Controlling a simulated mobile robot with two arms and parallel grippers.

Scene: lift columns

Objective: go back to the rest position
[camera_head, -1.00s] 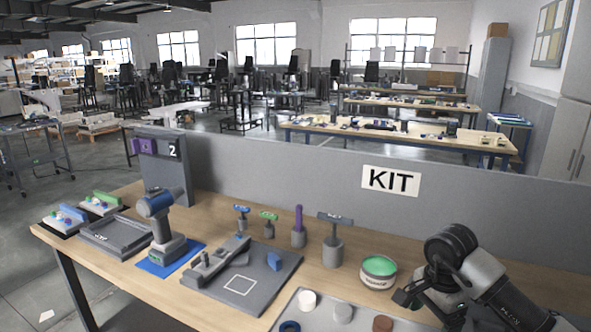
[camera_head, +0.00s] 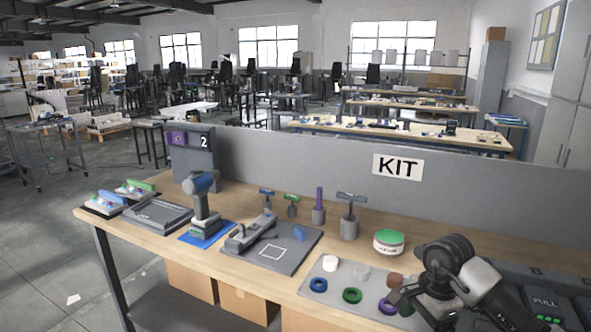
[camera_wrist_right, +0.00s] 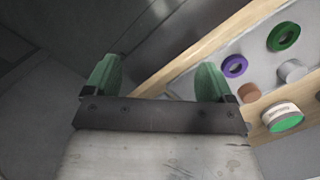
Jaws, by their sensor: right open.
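My right arm (camera_head: 465,275) comes in at the lower right of the head view, in front of the workbench's right part. In the right wrist view my right gripper (camera_wrist_right: 158,80) has its two green fingers wide apart with nothing between them. It points past the wooden bench edge (camera_wrist_right: 215,48), and the bench top lies to the right in that view. My left gripper is not in view.
On the workbench (camera_head: 150,230), a grey tray (camera_head: 335,310) holds a blue ring (camera_head: 318,285), a green ring (camera_head: 352,296) and short cylinders. A tin (camera_head: 389,243) stands behind it. A drill (camera_head: 203,205) stands left. A grey panel (camera_head: 300,160) backs the bench.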

